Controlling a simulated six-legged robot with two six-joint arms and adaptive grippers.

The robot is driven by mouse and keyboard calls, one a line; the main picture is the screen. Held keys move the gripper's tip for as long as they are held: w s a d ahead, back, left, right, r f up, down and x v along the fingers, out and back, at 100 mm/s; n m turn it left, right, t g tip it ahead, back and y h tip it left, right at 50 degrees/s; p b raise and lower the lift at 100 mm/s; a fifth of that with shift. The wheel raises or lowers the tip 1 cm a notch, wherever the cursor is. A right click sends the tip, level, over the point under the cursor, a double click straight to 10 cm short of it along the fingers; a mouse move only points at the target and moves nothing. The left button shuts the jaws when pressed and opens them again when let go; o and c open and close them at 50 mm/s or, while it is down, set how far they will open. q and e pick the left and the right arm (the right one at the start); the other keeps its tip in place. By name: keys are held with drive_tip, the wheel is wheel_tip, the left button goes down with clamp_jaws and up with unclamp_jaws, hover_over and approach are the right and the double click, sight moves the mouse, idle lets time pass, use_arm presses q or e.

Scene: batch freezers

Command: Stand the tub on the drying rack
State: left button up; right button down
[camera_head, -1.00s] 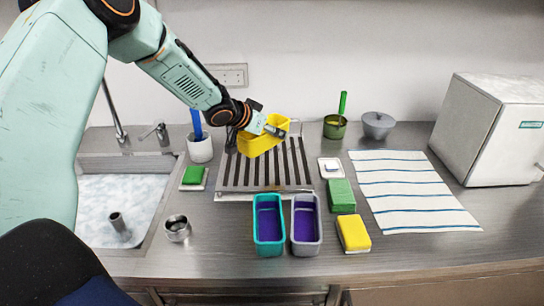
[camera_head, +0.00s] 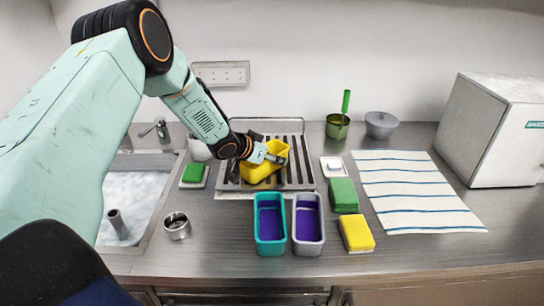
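The yellow tub (camera_head: 263,171) is at the drying rack (camera_head: 304,175), a slatted rack with dark bars in the middle of the counter. The tub looks roughly upright with its opening up. It is low over the slats; I cannot tell whether its bottom touches them. My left gripper (camera_head: 274,158) comes in from the left and is shut on the tub's wall. The gripper and wrist hide part of the tub and of the rack's back left. My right gripper is not in view.
A teal tub (camera_head: 270,249) and a grey tub (camera_head: 307,249) stand before the rack. The sink (camera_head: 143,212) is left. Sponges (camera_head: 343,195) and a striped towel (camera_head: 412,181) lie right. A green pot (camera_head: 338,127) and a grey bowl (camera_head: 381,124) stand behind.

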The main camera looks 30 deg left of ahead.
use_arm(q)
drive_tip(key=shift+w+d+f, duration=0.1)
drive_tip(key=shift+w, duration=0.15)
drive_tip(key=shift+d+f, duration=0.1)
drive_tip(key=o, duration=0.9)
drive_tip(key=shift+s, duration=0.1)
drive_tip(key=o, duration=0.3)
drive_tip(key=shift+s, duration=0.1)
drive_tip(key=shift+o, duration=0.4)
drive_tip(key=shift+w, duration=0.2)
